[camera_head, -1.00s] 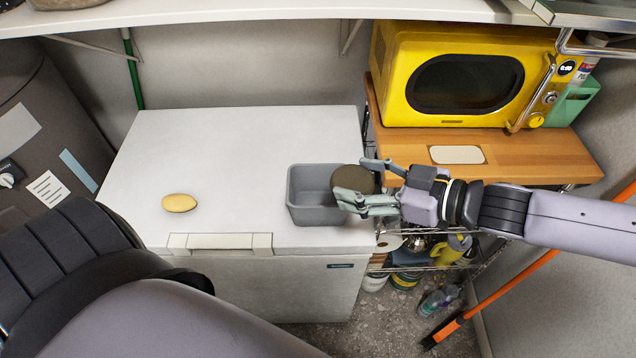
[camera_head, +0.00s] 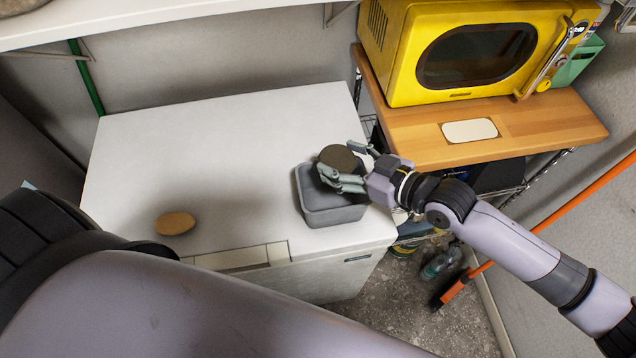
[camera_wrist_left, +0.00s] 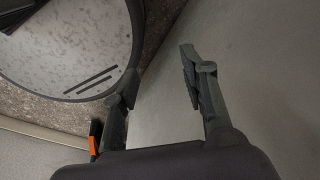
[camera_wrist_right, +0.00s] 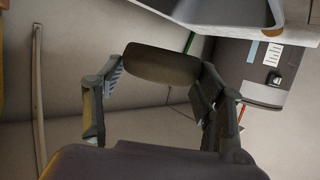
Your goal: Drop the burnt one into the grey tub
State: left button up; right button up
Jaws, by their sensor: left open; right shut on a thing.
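The burnt one, a dark brown round piece (camera_head: 340,157), is held in my right gripper (camera_head: 351,168) over the back part of the grey tub (camera_head: 336,216). The right wrist view also shows the dark piece (camera_wrist_right: 160,66), clamped between both fingers. The tub stands on the white chest at its right front. Its inside is partly hidden by the gripper and the piece. A paler, tan oval piece (camera_head: 175,223) lies on the chest to the left. My left gripper (camera_wrist_left: 158,72) is open and empty in the left wrist view; the head view does not show its fingers.
The white chest top (camera_head: 215,150) is mostly clear. A yellow microwave (camera_head: 475,55) stands on a wooden shelf top (camera_head: 540,120) at the right. An orange pole (camera_head: 560,215) leans there. A shelf (camera_head: 150,22) overhangs the back.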

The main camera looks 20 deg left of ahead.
jog(key=shift+s+d+f+b, duration=0.2)
jog(key=shift+d+f+b, duration=0.15)
jog(key=shift+d, duration=0.2)
jog(key=shift+s+d+f+b, duration=0.15)
jog(key=shift+d+f+b, duration=0.15)
jog(key=shift+d, duration=0.2)
jog(key=f, duration=0.1)
jog(key=f+b, duration=0.2)
jog(key=f, duration=0.1)
jog(key=shift+w+a, duration=0.1)
jog(key=shift+a, duration=0.15)
jog(key=o, duration=1.2)
pick_arm(q)
jog(key=d+f, duration=0.3)
jog(key=d, duration=0.2)
jog(key=shift+s+f, duration=0.4)
jog(key=shift+s, duration=0.05)
jog(key=shift+a, duration=0.15)
